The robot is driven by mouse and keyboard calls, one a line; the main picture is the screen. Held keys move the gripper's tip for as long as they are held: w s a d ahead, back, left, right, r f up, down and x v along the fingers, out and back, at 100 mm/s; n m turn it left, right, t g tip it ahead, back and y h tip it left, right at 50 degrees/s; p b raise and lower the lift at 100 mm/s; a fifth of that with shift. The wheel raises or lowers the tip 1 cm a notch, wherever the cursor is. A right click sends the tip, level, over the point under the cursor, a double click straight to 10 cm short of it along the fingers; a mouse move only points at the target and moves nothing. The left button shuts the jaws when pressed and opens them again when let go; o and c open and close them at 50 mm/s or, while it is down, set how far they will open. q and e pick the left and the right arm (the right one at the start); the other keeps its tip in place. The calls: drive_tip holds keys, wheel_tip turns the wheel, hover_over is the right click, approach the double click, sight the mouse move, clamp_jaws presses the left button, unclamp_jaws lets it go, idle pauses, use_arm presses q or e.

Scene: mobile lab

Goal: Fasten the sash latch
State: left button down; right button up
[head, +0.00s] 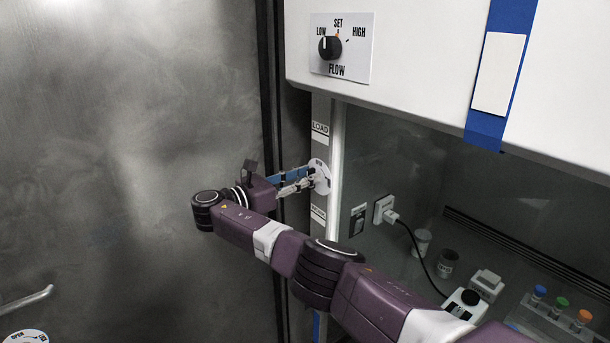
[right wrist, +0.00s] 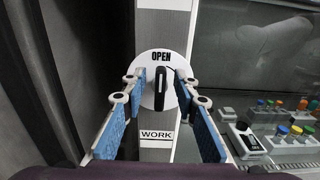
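The sash latch is a round white disc (right wrist: 149,98) with a black upright handle (right wrist: 161,88) and the word OPEN above it, on the grey hood post. In the head view the disc (head: 321,177) sits between the LOAD and WORK labels, partly hidden by my gripper. My right gripper (right wrist: 161,76) is open. Its blue-padded fingers stand on both sides of the handle, with a gap visible on each side. It also shows in the head view (head: 308,179), reaching the disc from the left. My left gripper is in neither view.
The hood's glass sash (head: 400,145) is right of the post, with a socket, cups and a tube rack (head: 550,325) behind it. A flow knob (head: 329,47) is above. A grey metal wall (head: 100,150) with a handle (head: 28,300) stands left.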

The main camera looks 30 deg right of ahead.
clamp_jaws()
